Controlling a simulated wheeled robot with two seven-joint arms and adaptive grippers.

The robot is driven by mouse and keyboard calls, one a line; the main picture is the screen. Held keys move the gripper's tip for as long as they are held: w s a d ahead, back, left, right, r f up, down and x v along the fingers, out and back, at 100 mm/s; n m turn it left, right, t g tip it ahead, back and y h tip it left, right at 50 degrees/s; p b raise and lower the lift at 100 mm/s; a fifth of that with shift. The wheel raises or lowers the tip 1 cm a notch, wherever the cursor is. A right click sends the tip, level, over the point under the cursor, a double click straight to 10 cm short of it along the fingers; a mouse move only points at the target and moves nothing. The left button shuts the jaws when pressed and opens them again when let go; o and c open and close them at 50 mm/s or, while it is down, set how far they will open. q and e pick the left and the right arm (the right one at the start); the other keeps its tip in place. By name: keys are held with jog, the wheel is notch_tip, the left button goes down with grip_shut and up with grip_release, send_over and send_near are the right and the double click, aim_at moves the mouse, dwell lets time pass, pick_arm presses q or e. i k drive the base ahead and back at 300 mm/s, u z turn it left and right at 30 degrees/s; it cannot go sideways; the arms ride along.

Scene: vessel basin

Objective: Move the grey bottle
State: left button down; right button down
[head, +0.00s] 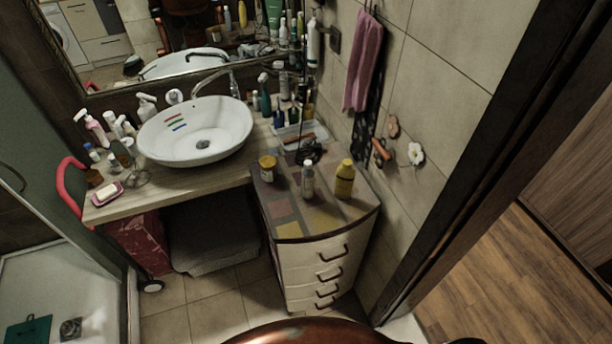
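A small grey bottle (308,181) with a pale cap stands upright on the patterned top of the drawer cabinet (288,226), right of the basin. A yellow bottle (345,180) stands close to its right, with a gap between them. A yellow-brown jar (267,169) stands to its left. A dark object (309,151) is just behind the grey bottle. Neither of my grippers shows in the head view.
The white vessel basin (195,131) stands on a wooden counter (205,178) with soap and several bottles at its left end. A tray (300,137) and more bottles are behind the grey bottle. The tiled wall is to the right. The cabinet top's front is clear.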

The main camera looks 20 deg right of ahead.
aim_at(307, 175)
jog(key=z, duration=2.85)
jog(key=i, duration=0.85)
jog(key=u, duration=2.4)
